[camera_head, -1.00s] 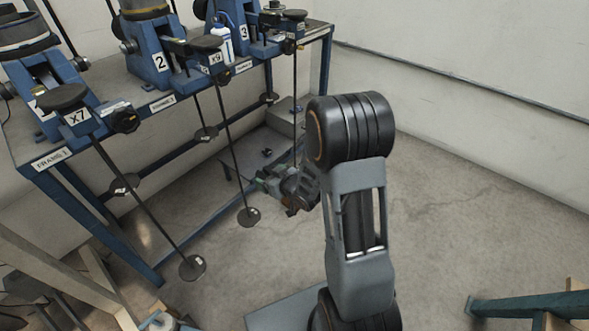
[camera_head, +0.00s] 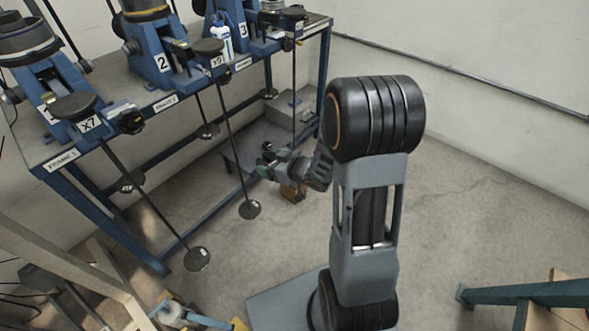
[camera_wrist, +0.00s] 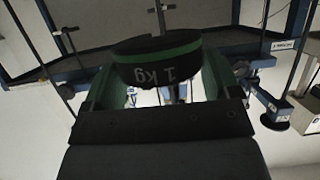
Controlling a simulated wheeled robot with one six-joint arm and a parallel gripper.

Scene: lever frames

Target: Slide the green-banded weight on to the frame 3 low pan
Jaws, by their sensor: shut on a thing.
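In the wrist view, the black weight (camera_wrist: 158,62) with a green band and "1 kg" on it sits between the two green fingers of my gripper (camera_wrist: 155,88), which is shut on it. In the head view my gripper (camera_head: 272,165) is low, in front of the bench's right end, near the thin rod (camera_head: 294,85) that hangs from frame 3 (camera_head: 240,28). The frame 3 low pan cannot be made out; my gripper and wrist cover the area around the rod's lower end. Whether the weight touches the rod cannot be told.
The frame 2 low pan (camera_head: 250,210) hangs just left of my gripper, on a slanting rod. The frame 1 low pan (camera_head: 198,259) hangs further left. The blue bench (camera_head: 150,118) runs along the back wall.

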